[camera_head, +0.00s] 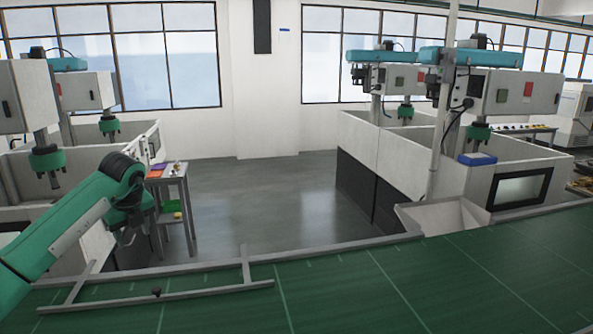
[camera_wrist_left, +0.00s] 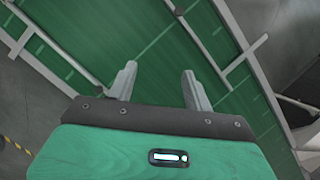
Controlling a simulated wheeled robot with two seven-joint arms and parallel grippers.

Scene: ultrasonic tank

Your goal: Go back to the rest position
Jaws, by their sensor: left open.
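My left arm (camera_head: 60,232) comes in from the left in the head view, green with a dark wrist. Its gripper (camera_head: 128,236) hangs at the wrist's lower end above the near conveyor's far edge; its fingertips are hard to make out there. In the left wrist view my left gripper (camera_wrist_left: 158,82) has its two grey fingers apart, with nothing between them and the green belt beyond. My right gripper is not in view.
The green conveyor belt (camera_head: 345,295) with metal rails (camera_head: 170,294) runs across the front. A small shelf cart (camera_head: 178,205) stands beyond my left wrist. White machine enclosures (camera_head: 400,160) stand at the right. The grey floor (camera_head: 270,205) between is clear.

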